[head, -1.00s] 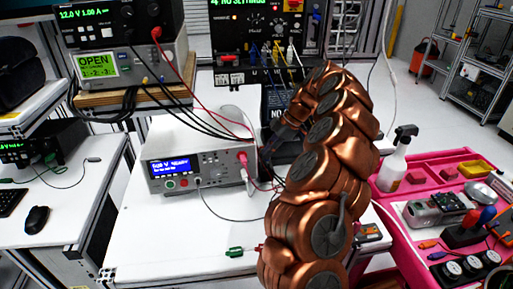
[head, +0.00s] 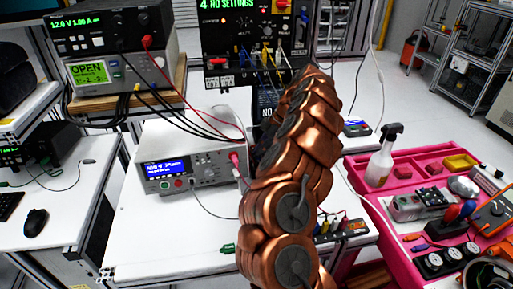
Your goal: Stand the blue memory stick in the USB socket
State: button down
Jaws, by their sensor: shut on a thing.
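My copper-coloured arm (head: 290,150) rises through the middle of the head view and bends away over the white bench. My gripper is hidden behind the arm links, so its fingers and anything in them cannot be seen. I cannot make out the blue memory stick. A small dark box with several coloured plugs (head: 342,228) lies on the bench just right of my arm. Another small device with a lit blue display (head: 357,128) lies farther back, right of the arm. I cannot tell where the USB socket is.
A bench meter (head: 190,158) with cables stands left of my arm. Stacked power supplies (head: 112,68) stand on a shelf at upper left. A pink tray (head: 375,205) holds a spray bottle (head: 382,158), tools and parts at right.

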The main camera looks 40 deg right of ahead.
aim_at(259, 162)
jog(key=shift+f+b, duration=0.4)
jog(key=shift+b, duration=0.3)
jog(key=shift+s+b, duration=0.1)
jog(key=shift+b, duration=1.7)
dwell(0.8)
jog(key=shift+f+b, duration=1.1)
jog(key=c, duration=1.2)
grip_release()
